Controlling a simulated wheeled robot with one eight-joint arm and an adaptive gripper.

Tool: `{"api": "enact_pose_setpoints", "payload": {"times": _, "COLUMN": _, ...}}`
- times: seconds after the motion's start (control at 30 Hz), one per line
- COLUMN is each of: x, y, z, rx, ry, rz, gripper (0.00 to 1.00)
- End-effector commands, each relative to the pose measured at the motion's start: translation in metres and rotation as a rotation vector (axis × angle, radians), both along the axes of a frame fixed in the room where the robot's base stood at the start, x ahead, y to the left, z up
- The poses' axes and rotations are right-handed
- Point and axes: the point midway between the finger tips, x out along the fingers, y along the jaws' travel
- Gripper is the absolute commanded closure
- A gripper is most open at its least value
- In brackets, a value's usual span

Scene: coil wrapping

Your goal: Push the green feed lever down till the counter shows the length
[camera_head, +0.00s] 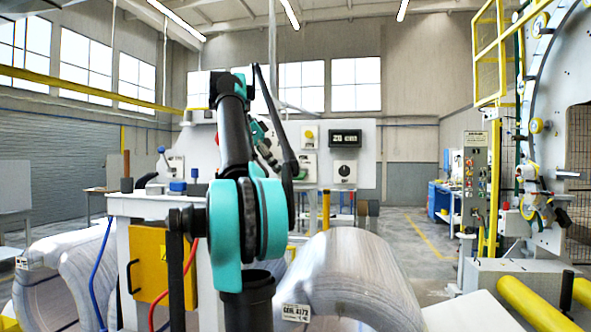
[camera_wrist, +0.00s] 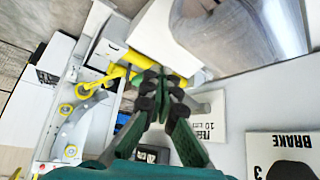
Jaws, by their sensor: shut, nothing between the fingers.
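The counter (camera_head: 345,138) is a dark display on the pale panel in the head view; it seems to read 20 cm. In the wrist view my gripper (camera_wrist: 163,82) is shut and empty, its dark fingers together in front of the machine. A small bright green piece (camera_wrist: 137,80), perhaps part of the feed lever, shows just left of the fingertips; the fingers hide what lies behind them, and I cannot tell whether they touch it. A plate marked with FEED and 10 cm (camera_wrist: 207,112) is right of the fingers.
A BRAKE plate with a dark knob (camera_wrist: 290,168) is at lower right in the wrist view. Yellow rollers (camera_wrist: 90,84) are on the left. A large wrapped coil (camera_head: 345,275) lies in front of the panel. The wrapping ring (camera_head: 545,60) stands on the right.

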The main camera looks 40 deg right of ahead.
Motion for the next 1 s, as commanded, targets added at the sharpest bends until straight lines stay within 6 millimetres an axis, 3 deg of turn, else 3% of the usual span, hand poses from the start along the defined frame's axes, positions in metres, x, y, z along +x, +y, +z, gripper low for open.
{"api": "enact_pose_setpoints", "payload": {"times": 0.17, "x": 0.002, "y": 0.004, "z": 0.007, "rx": -0.001, "ry": 0.001, "rz": 0.001, "gripper": 1.0}}
{"api": "enact_pose_setpoints", "payload": {"times": 0.6, "x": 0.014, "y": 0.035, "z": 0.05, "rx": 0.0, "ry": -0.001, "rz": 0.001, "gripper": 1.0}}
{"api": "enact_pose_setpoints", "payload": {"times": 1.0, "x": 0.015, "y": 0.043, "z": 0.06, "rx": 0.0, "ry": 0.0, "rz": 0.0, "gripper": 1.0}}
